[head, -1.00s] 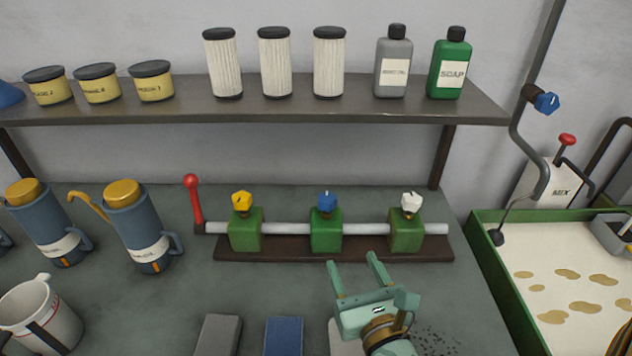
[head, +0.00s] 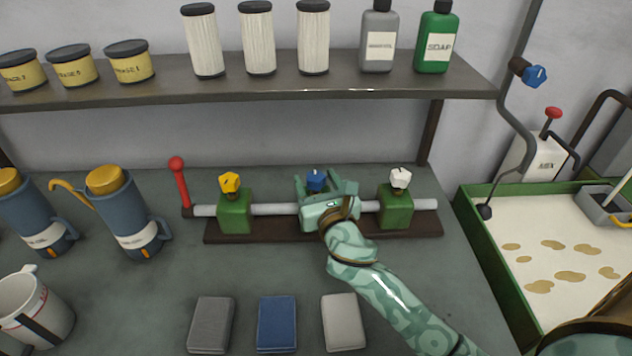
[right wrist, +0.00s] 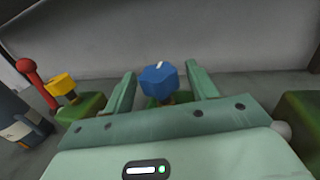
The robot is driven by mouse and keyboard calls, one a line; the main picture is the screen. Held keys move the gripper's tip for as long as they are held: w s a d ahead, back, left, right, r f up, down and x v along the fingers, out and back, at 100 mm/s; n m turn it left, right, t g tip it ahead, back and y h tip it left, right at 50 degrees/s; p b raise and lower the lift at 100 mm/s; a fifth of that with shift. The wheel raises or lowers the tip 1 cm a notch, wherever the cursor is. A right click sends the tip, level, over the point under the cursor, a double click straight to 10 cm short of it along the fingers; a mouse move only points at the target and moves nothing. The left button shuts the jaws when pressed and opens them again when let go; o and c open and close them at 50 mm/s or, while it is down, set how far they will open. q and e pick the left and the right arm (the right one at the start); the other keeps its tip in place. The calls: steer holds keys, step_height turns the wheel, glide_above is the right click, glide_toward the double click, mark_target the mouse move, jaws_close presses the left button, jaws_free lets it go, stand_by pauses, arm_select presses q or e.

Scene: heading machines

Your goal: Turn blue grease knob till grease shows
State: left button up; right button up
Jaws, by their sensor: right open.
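The blue knob (head: 316,179) sits on top of the middle green block of the pipe rack, and its white mark shows in the right wrist view (right wrist: 158,82). My right gripper (head: 328,186) is open, with one finger on each side of the blue knob. In the right wrist view its fingers (right wrist: 160,88) stand apart from the knob, with gaps on both sides. The middle block is mostly hidden behind the gripper. No grease is visible at the knob. My left gripper is not in view.
A yellow knob (head: 229,182) and a white knob (head: 400,178) flank the blue one on the same pipe. A red lever (head: 180,183) stands at its left end. Grey, blue and white pads lie in front. A shelf (head: 260,92) hangs above.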

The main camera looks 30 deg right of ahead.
steer(key=shift+w, duration=0.1)
steer(key=c, duration=1)
steer(key=shift+o, duration=0.2)
steer(key=shift+r+y, duration=0.1)
steer(key=shift+y, duration=0.2)
